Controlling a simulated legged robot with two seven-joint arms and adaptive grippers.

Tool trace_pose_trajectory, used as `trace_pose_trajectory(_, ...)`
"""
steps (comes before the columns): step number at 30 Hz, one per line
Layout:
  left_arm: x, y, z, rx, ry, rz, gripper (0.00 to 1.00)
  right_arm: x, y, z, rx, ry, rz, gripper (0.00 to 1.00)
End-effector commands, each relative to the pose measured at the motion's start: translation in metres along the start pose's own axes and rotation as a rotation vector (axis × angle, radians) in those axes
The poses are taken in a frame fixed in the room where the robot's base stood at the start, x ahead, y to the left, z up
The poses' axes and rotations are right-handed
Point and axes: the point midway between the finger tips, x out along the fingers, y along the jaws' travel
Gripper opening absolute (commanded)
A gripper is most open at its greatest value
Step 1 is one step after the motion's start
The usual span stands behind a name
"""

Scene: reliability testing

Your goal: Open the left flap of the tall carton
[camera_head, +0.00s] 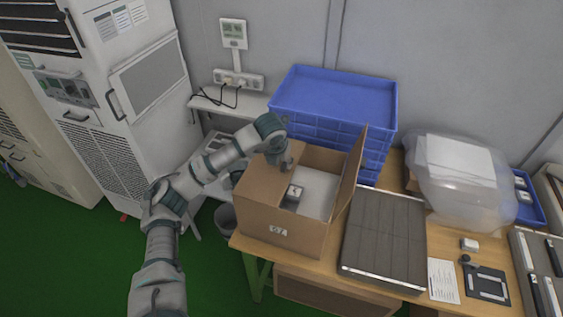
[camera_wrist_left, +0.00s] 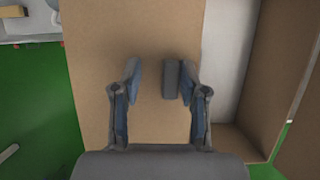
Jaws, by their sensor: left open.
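The tall carton (camera_head: 262,213) stands on the wooden table, and its right flap (camera_head: 352,168) is up. Its left flap (camera_wrist_left: 110,50) lies as a flat brown panel over the left part of the opening. White contents (camera_head: 318,190) and a small dark box (camera_head: 291,198) show in the opening. My left gripper (camera_head: 284,162) is over the far left part of the carton. In the left wrist view its fingers (camera_wrist_left: 154,80) are open above the left flap. A dark grey block sits beside the right finger; I cannot tell what it is. My right gripper is out of view.
Blue crates (camera_head: 335,95) are stacked behind the carton. A dark flat panel (camera_head: 385,238) lies close to its right. A clear plastic-wrapped bundle (camera_head: 460,185) is farther right. A white cabinet (camera_head: 120,100) stands at left, with green floor (camera_head: 90,265) in front.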

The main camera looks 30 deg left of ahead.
Motion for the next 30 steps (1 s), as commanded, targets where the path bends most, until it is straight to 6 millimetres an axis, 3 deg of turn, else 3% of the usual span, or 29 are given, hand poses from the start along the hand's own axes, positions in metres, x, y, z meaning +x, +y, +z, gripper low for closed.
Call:
trace_pose_trajectory(6, -0.001, -0.005, -0.001, 0.003, 0.001, 0.005, 0.43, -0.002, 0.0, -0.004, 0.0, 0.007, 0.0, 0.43)
trace_pose_trajectory(12, 0.0, -0.002, -0.001, 0.002, 0.001, 0.001, 0.0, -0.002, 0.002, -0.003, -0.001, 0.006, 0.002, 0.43)
trace_pose_trajectory(30, -0.01, 0.007, 0.004, -0.043, 0.003, -0.088, 0.0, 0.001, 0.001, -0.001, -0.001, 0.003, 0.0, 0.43)
